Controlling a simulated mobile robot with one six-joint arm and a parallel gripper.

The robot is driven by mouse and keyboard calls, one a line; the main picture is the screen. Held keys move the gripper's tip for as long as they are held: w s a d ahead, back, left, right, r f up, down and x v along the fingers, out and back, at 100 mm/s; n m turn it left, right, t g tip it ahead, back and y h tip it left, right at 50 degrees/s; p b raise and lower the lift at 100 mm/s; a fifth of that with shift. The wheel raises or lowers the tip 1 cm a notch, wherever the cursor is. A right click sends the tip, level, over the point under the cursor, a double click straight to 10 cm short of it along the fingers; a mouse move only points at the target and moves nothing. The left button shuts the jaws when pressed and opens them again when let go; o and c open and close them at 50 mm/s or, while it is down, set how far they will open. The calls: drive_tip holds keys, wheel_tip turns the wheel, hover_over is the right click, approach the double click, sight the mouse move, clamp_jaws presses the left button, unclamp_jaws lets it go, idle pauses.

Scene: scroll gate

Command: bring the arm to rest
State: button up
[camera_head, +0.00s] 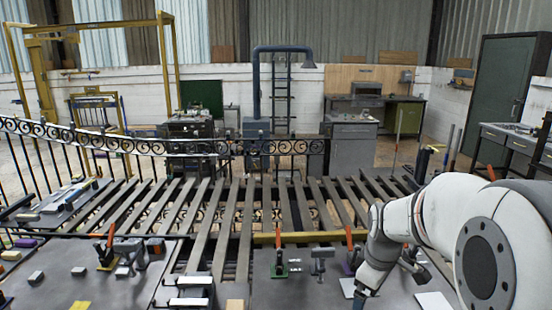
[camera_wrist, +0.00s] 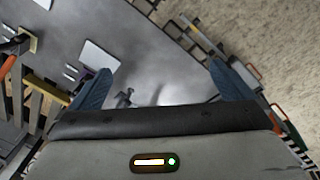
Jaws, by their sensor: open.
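My gripper (camera_wrist: 158,88) shows in the wrist view with its two blue fingers spread wide apart and nothing between them. It hangs over the grey metal table top (camera_wrist: 150,50). In the head view my white arm reaches in from the right, and the gripper (camera_head: 360,297) points down over the right part of the table, at the bottom of the picture. Only part of the gripper shows there.
Orange-handled clamps (camera_head: 280,252) stand on the right plate, and another clamp (camera_head: 107,250) stands on the left plate. Slats (camera_head: 240,215) span the bench. A scrolled black gate (camera_head: 200,146) runs behind. A white plate (camera_head: 434,301) lies right of the gripper.

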drive_tip(key=s+a+r+m+b, duration=0.1)
drive_tip(key=s+a+m, duration=0.2)
drive_tip(key=s, duration=0.5)
drive_tip(key=s+a+r+m+t+b, duration=0.1)
drive_tip(key=s+a+m, duration=0.2)
drive_tip(key=s+m, duration=0.3)
drive_tip(key=shift+s+a+r+t, duration=0.25)
drive_tip(key=shift+s+a+t, duration=0.05)
drive_tip(key=shift+s, duration=1.1)
